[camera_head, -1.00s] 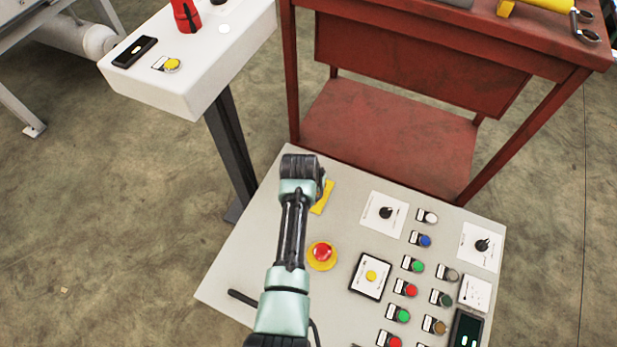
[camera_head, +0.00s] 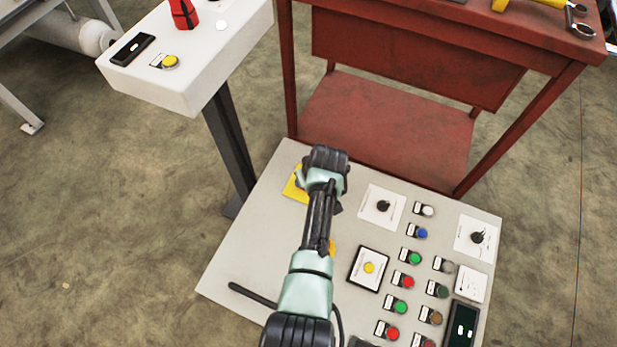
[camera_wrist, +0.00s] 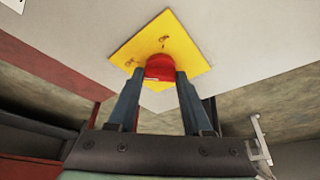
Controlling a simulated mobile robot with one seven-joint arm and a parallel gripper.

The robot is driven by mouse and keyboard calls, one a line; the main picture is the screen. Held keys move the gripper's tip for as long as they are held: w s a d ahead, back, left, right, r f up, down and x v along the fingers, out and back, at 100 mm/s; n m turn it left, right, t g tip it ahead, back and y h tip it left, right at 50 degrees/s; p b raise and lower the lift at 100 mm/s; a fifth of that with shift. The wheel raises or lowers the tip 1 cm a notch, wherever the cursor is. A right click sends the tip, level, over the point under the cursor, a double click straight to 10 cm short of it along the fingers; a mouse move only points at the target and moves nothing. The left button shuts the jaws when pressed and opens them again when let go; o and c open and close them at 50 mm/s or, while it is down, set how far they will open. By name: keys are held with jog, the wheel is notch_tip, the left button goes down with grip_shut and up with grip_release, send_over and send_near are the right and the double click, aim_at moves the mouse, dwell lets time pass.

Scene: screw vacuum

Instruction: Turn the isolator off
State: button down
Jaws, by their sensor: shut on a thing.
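The isolator is a yellow square plate (camera_head: 294,189) at the back left of the grey control panel (camera_head: 235,265). In the wrist view its plate (camera_wrist: 190,40) carries a red knob (camera_wrist: 160,66), and markings show on the plate beyond the knob. My gripper (camera_wrist: 161,78) has its two fingers on either side of the red knob, shut on it. In the head view my arm covers the knob and the fingertips. Whether the knob has turned cannot be told.
An emergency-stop's yellow edge (camera_head: 332,247) shows beside my arm. Dials, a yellow button (camera_head: 369,268) and several coloured buttons fill the panel's right side. A red workbench (camera_head: 400,125) stands behind, and a white pedestal (camera_head: 190,65) at the back left.

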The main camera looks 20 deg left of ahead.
dwell(0.3)
jog(key=shift+c, duration=1.6)
grip_release()
jog(key=p+v, duration=0.6)
jog(key=v, duration=0.7)
jog(key=shift+w, duration=0.1)
